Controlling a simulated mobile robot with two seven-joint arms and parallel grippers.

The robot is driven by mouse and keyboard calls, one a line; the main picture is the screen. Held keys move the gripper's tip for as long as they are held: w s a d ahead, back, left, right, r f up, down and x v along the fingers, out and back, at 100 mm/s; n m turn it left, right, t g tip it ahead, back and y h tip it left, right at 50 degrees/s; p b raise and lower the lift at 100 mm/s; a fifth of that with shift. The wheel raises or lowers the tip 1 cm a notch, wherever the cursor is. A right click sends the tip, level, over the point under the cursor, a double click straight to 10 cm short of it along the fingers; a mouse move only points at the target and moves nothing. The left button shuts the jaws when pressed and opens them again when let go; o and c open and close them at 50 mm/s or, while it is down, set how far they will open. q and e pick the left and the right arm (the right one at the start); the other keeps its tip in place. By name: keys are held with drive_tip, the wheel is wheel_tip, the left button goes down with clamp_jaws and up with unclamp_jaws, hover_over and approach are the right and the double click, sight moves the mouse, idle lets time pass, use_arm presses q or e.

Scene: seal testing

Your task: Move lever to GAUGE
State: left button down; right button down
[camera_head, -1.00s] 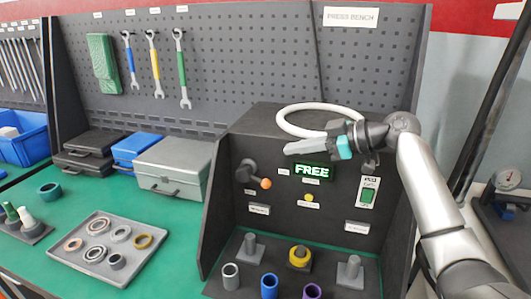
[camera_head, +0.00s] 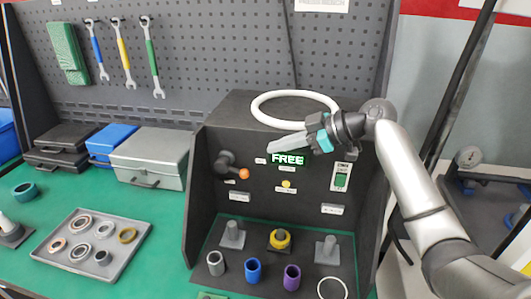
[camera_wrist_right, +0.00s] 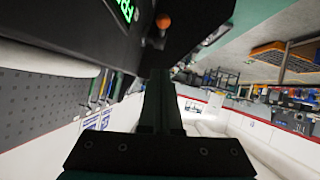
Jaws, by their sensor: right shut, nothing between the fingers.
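The lever (camera_head: 228,163) is a dark arm with an orange knob (camera_head: 244,174) on the left of the dark test panel. It slants down to the right; the labels around it are too small to read. In the right wrist view the orange knob (camera_wrist_right: 163,21) shows near the top, beyond the fingers. My right gripper (camera_head: 275,146) is shut and empty, in front of the panel's upper part, right of the lever and apart from it. It also shows in the right wrist view (camera_wrist_right: 160,80). A green lit display (camera_head: 288,159) reads FREE. My left gripper is not in view.
A white ring-shaped hose (camera_head: 294,107) lies on top of the panel box. A green switch (camera_head: 341,179) is at the panel's right. Below stand posts and several coloured sleeves (camera_head: 253,270). A tray (camera_head: 58,268) of rings and a grey case (camera_head: 150,158) are left.

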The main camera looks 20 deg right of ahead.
hover_over(246, 173)
drive_tip(key=s, duration=0.1)
wheel_tip(246, 173, down, 4)
drive_tip(key=f, duration=0.2)
drive_tip(key=shift+w+d+f, duration=0.1)
drive_tip(key=shift+w+f, duration=0.2)
drive_tip(key=shift+f, duration=0.05)
drive_tip(key=shift+w+f, duration=0.2)
drive_tip(key=shift+f, duration=0.45)
